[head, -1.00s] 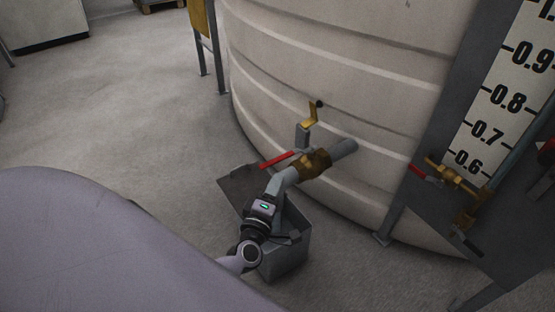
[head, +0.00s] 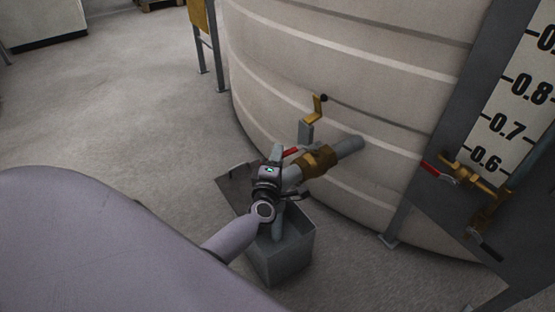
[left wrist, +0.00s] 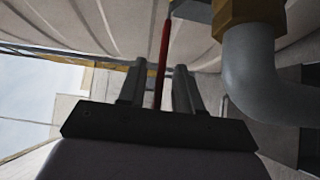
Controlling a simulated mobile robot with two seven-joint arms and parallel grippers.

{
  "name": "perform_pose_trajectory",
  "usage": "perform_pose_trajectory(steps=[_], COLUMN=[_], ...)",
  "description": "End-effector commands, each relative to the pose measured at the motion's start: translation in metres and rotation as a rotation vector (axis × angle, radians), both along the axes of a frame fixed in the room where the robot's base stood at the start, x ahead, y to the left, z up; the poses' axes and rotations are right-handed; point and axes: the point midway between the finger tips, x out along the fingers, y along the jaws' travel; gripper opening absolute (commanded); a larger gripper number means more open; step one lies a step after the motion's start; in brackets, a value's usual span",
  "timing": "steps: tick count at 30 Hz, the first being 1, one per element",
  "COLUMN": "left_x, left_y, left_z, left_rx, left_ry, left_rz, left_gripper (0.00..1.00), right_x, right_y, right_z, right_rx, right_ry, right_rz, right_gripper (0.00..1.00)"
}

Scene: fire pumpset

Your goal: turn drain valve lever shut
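The drain valve has a brass body (head: 318,161) on a grey pipe from the tank. Its red lever (head: 291,151) points left from the valve, its outer part hidden behind my left gripper (head: 277,153). In the left wrist view the red lever (left wrist: 163,62) runs between the two fingers of my left gripper (left wrist: 159,82). The fingers are open, with a visible gap on each side of the lever. The brass valve nut (left wrist: 245,10) shows at upper right there. My right gripper is in neither view.
A grey open box (head: 283,262) stands below the pipe's downturned outlet. The grey pipe elbow (left wrist: 255,75) is close right of the fingers. Another red-handled valve (head: 438,172) sits by the level gauge at right.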

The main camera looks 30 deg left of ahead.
Motion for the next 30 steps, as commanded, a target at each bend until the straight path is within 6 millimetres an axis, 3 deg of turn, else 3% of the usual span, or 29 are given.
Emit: perform_pose_trajectory(steps=[9,10,13,30], left_x=[0.0033,0.0033,0.0032,-0.0013], left_y=[0.0012,0.0012,0.0012,0.0011], left_z=[0.0004,0.0004,0.0004,0.0000], left_rx=[0.000,0.000,0.000,0.001], left_ry=[0.000,0.000,0.000,0.002], left_rz=[0.000,0.000,0.000,-0.016], left_gripper=[0.34,0.31,0.00,0.00], right_x=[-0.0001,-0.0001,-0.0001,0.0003], right_y=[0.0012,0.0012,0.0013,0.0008], right_z=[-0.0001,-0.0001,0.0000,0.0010], right_rx=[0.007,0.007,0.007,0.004], right_ry=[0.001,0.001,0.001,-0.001], right_rz=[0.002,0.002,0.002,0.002], right_gripper=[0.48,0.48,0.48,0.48])
